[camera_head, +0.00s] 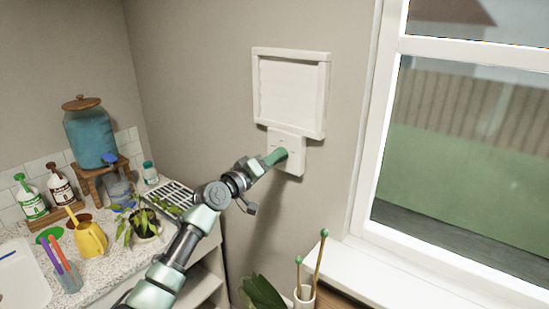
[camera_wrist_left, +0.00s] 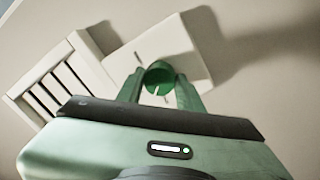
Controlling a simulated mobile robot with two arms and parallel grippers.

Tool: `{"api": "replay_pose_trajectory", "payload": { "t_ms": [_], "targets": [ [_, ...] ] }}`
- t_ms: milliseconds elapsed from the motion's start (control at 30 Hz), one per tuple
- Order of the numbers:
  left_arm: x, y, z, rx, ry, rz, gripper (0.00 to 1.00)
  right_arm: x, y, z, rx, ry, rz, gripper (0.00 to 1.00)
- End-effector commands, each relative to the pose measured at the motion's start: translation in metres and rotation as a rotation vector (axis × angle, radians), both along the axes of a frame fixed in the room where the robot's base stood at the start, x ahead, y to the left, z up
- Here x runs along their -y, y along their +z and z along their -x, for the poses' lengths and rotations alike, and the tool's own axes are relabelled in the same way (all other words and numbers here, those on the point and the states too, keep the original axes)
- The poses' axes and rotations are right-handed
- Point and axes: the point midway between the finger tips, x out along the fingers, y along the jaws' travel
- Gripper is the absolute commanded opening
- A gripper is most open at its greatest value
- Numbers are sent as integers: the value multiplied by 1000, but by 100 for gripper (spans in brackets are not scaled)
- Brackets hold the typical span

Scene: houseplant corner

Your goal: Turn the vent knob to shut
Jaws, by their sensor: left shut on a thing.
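The vent (camera_head: 291,92) is a white square frame with slats on the wall. Below it is a white control plate (camera_head: 290,168) with faint marks. A green round knob (camera_wrist_left: 158,75) sits on the plate in the left wrist view, with a pale line on it. My left gripper (camera_head: 277,156) reaches the plate and hides most of the knob in the head view. In the left wrist view its two green fingers (camera_wrist_left: 160,92) are shut on the knob, one on each side. The vent's slats (camera_wrist_left: 50,95) also show there, and they look apart with dark gaps. My right gripper is out of view.
A window (camera_head: 470,150) with a white sill (camera_head: 415,275) is at the right. At the left is a speckled counter (camera_head: 105,272) with a blue dispenser (camera_head: 90,135), bottles, a yellow watering can (camera_head: 90,238) and a plant. A pot with sticks (camera_head: 304,298) stands below the vent.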

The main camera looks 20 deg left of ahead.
Motion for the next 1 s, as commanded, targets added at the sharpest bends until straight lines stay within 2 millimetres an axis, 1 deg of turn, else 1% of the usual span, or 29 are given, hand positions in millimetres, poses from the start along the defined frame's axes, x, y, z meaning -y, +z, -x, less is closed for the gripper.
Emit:
{"api": "replay_pose_trajectory", "payload": {
  "t_ms": [200,500,700,1000],
  "targets": [
    [0,1,0,-69,-1,186,0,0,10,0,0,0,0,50],
    [1,1,0,-139,0,381,0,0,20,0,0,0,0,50],
    [0,1,0,-165,1,456,0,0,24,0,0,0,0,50],
    [0,0,0,-179,1,494,0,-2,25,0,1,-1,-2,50]
  ]
}}
